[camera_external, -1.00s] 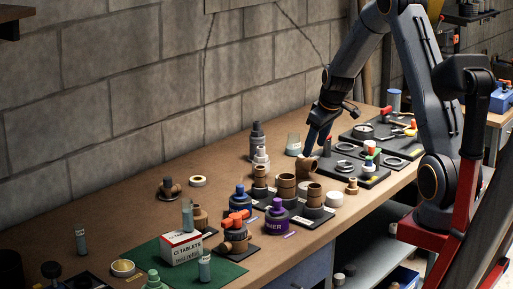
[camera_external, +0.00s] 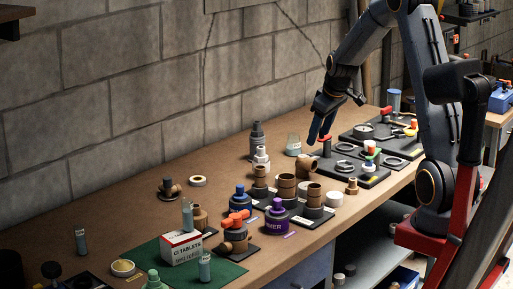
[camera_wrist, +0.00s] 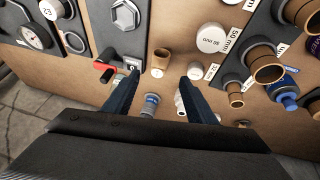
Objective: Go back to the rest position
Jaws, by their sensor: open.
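My gripper (camera_external: 319,132) hangs above the back part of the workbench (camera_external: 135,215), near the front-left edge of a dark tray of parts. Its jaws are open with nothing between them. The wrist view shows the two dark blue fingers of my gripper (camera_wrist: 155,90) apart, pointing down over the bench top. A brown elbow fitting (camera_external: 307,168) lies on the bench below the fingers, apart from them.
Brown fittings (camera_external: 287,187), a purple-capped primer jar (camera_external: 277,215) and a blue-capped jar (camera_external: 240,200) stand mid-bench. A Cl tablets box (camera_external: 181,248) sits on a green mat (camera_external: 228,272). Dark trays (camera_external: 352,172) lie at right. The bench's back left is mostly clear.

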